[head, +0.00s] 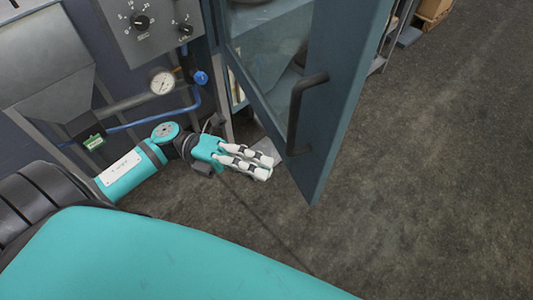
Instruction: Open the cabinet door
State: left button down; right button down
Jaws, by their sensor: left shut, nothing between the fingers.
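The cabinet door (340,90) is a blue-grey frame with a glass pane, and it stands swung open, away from the cabinet at the upper middle. Its dark bar handle (296,112) is on the door face turned toward my left gripper. My left gripper (268,168) is shut and empty, with its white fingers pointing right. In the picture it lies just left of the door's lower part and below the handle, apart from the handle. Part of the cabinet's inside (268,22) shows behind the glass. My right gripper is not in view.
A grey control panel (150,30) with knobs, a pressure gauge (161,82), and a blue pipe (150,118) with a valve are at the upper left, close to my left arm. A cardboard box (433,10) is at the top right. The floor (430,190) on the right is clear.

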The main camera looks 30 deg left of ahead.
pick_arm(q)
jog(key=shift+w+d+r, duration=0.1)
jog(key=shift+w+d, duration=0.4)
jog(key=shift+w, duration=0.25)
